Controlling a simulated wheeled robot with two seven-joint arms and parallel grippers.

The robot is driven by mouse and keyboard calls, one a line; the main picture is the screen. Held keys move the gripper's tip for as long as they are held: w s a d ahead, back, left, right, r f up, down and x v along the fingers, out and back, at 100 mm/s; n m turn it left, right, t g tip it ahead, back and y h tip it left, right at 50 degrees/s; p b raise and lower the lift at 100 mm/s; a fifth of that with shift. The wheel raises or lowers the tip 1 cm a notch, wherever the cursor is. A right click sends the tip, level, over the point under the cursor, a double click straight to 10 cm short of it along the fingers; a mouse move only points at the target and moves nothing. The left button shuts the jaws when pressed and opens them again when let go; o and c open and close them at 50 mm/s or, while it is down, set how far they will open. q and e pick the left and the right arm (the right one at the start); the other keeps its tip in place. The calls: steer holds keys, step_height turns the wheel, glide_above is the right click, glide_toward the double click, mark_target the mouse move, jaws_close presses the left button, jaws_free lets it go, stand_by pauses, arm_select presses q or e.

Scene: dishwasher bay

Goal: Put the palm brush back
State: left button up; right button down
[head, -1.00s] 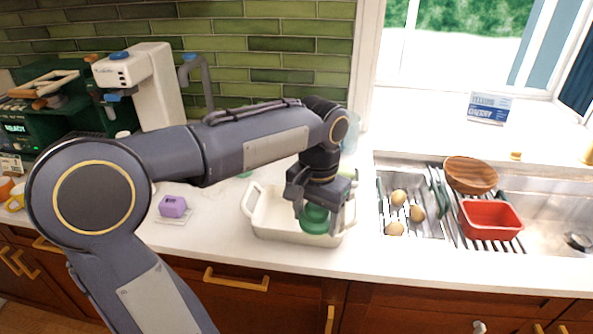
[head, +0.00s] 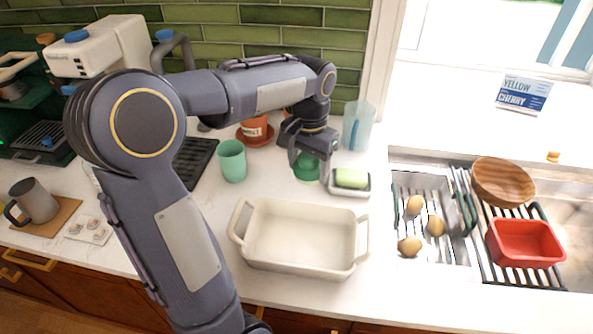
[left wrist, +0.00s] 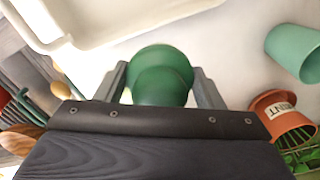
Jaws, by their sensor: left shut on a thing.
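The palm brush (head: 307,169) has a rounded green top, and it also shows in the left wrist view (left wrist: 161,76). My left gripper (head: 310,162) is shut on it, with one finger on each side of the green knob in the left wrist view. The brush is behind the white baking dish (head: 251,273), left of a small white dish (head: 349,191) with a green sponge (head: 350,178) on it. Its underside is hidden, and I cannot tell whether it touches the counter. My right gripper is in neither current view.
A green cup (head: 232,161) and a terracotta pot (head: 254,132) stand left of the brush. A clear bluish pitcher (head: 358,126) stands behind the sponge. The sink area at right holds several potatoes, a wooden bowl (head: 503,181) and a red tub (head: 525,244).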

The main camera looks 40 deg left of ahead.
arm_select(q)
steer(key=p, duration=0.1)
glide_above(296, 184)
steer(key=f, duration=0.6)
steer(key=shift+d+f, duration=0.2)
steer(key=shift+d, duration=0.05)
steer(key=f, duration=0.3)
steer(key=shift+w+a+f, duration=0.1)
steer(key=shift+a, duration=0.2)
steer(key=shift+f, duration=0.4)
steer(key=shift+f, duration=0.1)
steer(key=o, duration=0.9)
steer(key=shift+o, duration=0.2)
